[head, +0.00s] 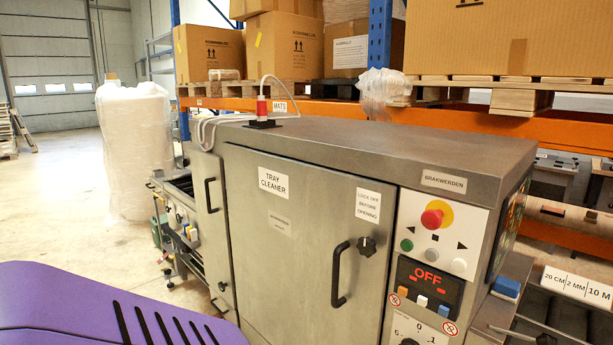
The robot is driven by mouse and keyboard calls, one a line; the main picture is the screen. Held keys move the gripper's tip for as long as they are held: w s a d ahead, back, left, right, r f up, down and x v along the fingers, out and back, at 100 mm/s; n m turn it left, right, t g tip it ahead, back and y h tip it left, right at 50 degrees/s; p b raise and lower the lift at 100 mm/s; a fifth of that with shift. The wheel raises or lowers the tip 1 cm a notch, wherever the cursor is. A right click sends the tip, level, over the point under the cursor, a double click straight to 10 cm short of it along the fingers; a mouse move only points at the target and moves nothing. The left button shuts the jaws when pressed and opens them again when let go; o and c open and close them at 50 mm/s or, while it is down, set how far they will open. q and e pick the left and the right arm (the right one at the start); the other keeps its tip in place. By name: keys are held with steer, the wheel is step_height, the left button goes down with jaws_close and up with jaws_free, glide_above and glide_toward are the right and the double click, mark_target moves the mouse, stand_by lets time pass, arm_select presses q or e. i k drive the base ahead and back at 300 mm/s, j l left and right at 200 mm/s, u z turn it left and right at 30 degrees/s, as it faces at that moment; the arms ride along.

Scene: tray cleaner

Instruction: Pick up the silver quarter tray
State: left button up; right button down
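No silver quarter tray can be made out in the head view. Neither of my grippers is in view. The steel tray cleaner (290,262) stands close in front, with its large door shut. The door has a black handle (340,275) and a black knob (366,246). The control panel (436,235) on the right has a red button on yellow, and its display reads OFF.
A conveyor-like section (180,225) adjoins the cleaner's left end. Orange and blue racking with cardboard boxes (285,45) on pallets stands behind. A wrapped white stack (135,150) stands at the back left. Open floor (60,210) lies at left.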

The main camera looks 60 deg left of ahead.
mark_target(190, 174)
steer(key=u, duration=2.75)
steer(key=i+j+u, duration=0.35)
steer(key=i, duration=0.5)
steer(key=i+l+u, duration=0.1)
steer(key=i+u, duration=0.25)
steer(key=i, duration=1.6)
steer(key=i+z, duration=0.1)
steer(key=i, duration=1)
steer(key=i+j, duration=0.15)
steer(key=i, duration=0.95)
steer(key=i+z, duration=0.35)
steer(key=i+j+z, duration=0.15)
steer(key=i+z, duration=0.25)
steer(key=i+j+z, duration=0.35)
steer(key=i, duration=0.15)
steer(key=l, duration=0.1)
